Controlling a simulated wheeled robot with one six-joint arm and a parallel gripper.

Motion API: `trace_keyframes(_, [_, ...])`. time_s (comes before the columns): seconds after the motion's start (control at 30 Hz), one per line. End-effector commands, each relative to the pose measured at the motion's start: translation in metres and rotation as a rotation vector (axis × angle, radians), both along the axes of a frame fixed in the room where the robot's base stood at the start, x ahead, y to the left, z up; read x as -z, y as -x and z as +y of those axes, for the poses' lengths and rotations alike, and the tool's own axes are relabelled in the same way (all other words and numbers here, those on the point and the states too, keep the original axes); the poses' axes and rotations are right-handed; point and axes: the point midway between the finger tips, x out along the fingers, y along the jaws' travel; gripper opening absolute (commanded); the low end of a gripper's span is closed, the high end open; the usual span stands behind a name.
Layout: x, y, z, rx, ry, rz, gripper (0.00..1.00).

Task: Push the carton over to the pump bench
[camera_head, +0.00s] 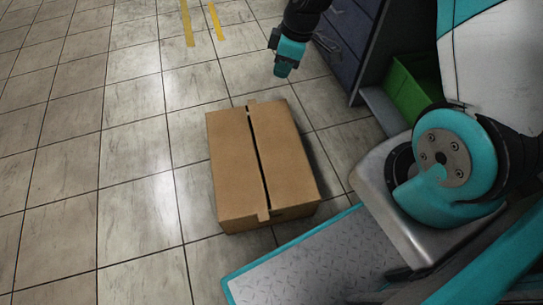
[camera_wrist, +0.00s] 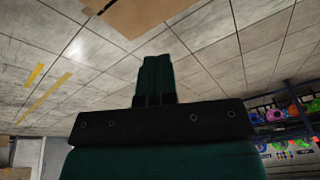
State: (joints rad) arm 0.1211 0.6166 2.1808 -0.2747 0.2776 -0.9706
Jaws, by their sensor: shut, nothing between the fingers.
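The carton (camera_head: 229,168) is a closed brown cardboard box on the tiled floor, in the middle of the head view, just in front of my base. A strip of tape and a dark gap run along its top. My gripper (camera_head: 282,72) is teal and black, and hangs beyond the carton's far right corner, apart from it. Its fingers are shut and empty in the wrist view (camera_wrist: 154,60). Part of the carton (camera_wrist: 140,14) shows at the top edge of the wrist view. I cannot make out a pump bench for certain.
A dark drawer cabinet (camera_head: 338,50) and a green bin (camera_head: 412,92) stand at the upper right of the head view. Yellow floor tape (camera_head: 187,22) lies at the top. The tiled floor left of the carton is clear. Shelves with colourful items (camera_wrist: 290,115) show in the wrist view.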

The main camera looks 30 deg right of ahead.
Motion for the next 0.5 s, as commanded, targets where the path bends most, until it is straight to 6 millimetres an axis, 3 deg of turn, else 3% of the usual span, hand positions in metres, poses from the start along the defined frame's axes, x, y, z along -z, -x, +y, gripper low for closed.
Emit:
trace_keyframes(0.03, [0.068,-0.003,-0.014,-0.013,0.012,0.004,0.00])
trace_keyframes(0.2, [0.201,-0.007,-0.056,-0.095,0.057,-0.014,0.00])
trace_keyframes(0.33, [0.280,-0.003,-0.081,-0.153,0.087,-0.022,0.00])
trace_keyframes(0.4, [0.307,0.000,-0.090,-0.177,0.098,-0.025,0.00])
trace_keyframes(0.5, [0.332,0.004,-0.098,-0.199,0.109,-0.027,0.00])
